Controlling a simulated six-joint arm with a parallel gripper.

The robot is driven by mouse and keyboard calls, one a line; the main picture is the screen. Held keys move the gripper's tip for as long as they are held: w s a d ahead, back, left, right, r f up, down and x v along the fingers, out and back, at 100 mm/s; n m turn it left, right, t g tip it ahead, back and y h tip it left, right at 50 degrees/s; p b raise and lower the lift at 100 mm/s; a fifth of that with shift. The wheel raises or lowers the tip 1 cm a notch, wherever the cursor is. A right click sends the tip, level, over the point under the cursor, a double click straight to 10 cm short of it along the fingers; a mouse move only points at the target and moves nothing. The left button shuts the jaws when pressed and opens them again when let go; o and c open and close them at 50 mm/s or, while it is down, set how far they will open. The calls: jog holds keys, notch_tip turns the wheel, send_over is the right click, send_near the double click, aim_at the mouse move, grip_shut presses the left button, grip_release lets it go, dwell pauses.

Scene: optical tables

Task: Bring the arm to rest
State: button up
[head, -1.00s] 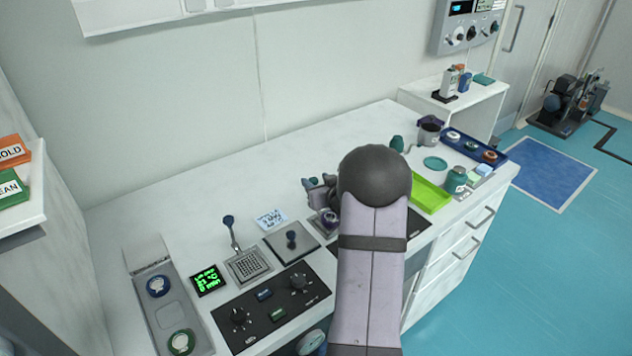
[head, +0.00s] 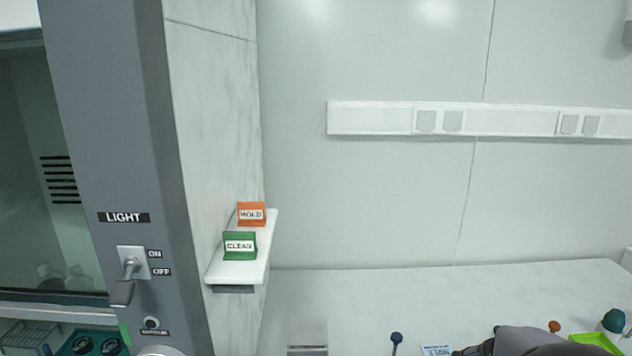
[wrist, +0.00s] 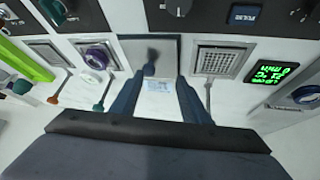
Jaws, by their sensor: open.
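My gripper (wrist: 160,78) shows in the wrist view with its two dark blue fingers spread apart and nothing between them. It is above the bench, over a square metal plate with a dark knob (wrist: 149,69) and a small printed card (wrist: 158,86). No contact with the panel can be made out. In the head view only a dark rounded part of my arm (head: 535,342) shows at the bottom edge, and the gripper is out of sight there.
The wrist view shows a perforated plate (wrist: 220,61), a green-lit display (wrist: 270,74), a purple-ringed knob (wrist: 97,58) and a green tray (wrist: 22,60) close around. The head view shows a shelf (head: 238,269) with orange and green signs, a light switch (head: 129,270) and bare bench (head: 430,291).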

jog(key=s+a+g, duration=0.1)
jog(key=s+a, duration=0.1)
jog(key=s+a+f+g, duration=0.1)
jog(key=s+a, duration=0.2)
jog(key=s+a+n+y, duration=0.1)
jog(key=s+a, duration=0.2)
jog(key=shift+s+f+g, duration=0.15)
jog(key=shift+s+g, duration=0.1)
jog(key=shift+g, duration=0.15)
jog(key=s+a+n+g+y, duration=0.1)
jog(key=s+a+g, duration=0.2)
jog(key=s+a, duration=0.4)
jog(key=s, duration=0.4)
jog(key=shift+s+a+f+g+y, duration=0.2)
jog(key=shift+s+f+g+y, duration=0.1)
notch_tip(320, 180, down, 10)
jog(key=b, duration=1)
jog(key=shift+r, duration=0.2)
notch_tip(320, 180, up, 9)
jog(key=p, duration=0.9)
jog(key=shift+r, duration=0.2)
